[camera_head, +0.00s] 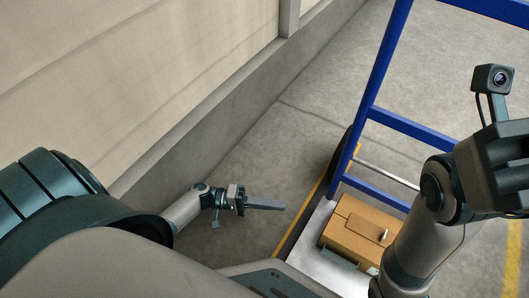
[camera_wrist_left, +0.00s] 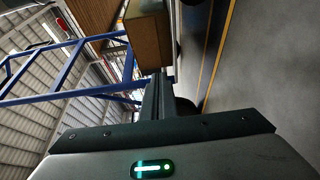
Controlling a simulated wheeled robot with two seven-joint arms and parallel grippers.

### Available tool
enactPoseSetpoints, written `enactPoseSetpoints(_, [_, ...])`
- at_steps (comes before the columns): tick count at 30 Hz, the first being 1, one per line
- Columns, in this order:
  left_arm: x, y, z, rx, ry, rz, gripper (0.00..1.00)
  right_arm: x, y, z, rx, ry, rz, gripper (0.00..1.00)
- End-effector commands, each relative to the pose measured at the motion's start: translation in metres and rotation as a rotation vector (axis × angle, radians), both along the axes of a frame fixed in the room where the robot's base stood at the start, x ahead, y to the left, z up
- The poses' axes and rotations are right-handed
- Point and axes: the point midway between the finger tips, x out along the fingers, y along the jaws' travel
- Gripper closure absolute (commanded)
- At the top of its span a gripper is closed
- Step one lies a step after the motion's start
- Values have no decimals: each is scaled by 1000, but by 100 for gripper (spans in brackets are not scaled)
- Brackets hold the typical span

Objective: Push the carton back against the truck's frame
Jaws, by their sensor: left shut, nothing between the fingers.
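The carton (camera_head: 360,222) is a brown box on the pale deck (camera_head: 311,246) of the truck. In the left wrist view, the shut fingers (camera_wrist_left: 157,88) point toward the carton (camera_wrist_left: 149,38), and the blue frame (camera_wrist_left: 62,78) is to the left. My right arm covers the carton's right side in the head view; its fingers are out of view.
A yellow line (camera_head: 303,218) runs beside the truck's left edge. A wall with a low grey kerb (camera_head: 215,112) stands at the left. Bare concrete floor (camera_head: 240,165) lies between kerb and truck.

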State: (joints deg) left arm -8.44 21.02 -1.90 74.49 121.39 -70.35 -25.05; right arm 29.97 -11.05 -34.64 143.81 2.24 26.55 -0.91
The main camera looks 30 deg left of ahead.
Motion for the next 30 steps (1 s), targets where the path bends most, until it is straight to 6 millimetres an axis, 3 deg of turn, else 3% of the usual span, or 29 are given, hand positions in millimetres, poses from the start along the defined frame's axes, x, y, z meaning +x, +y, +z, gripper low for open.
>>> enactPoseSetpoints(3, [-8,16,1,1,2,0,100,6,0,0,-10,19,-17,100])
enactPoseSetpoints(9, [-14,28,0,0,1,0,100,8,0,-1,-12,32,-20,100])
enactPoseSetpoints(30, [-14,29,0,0,0,0,100,7,1,0,-11,28,-16,100])
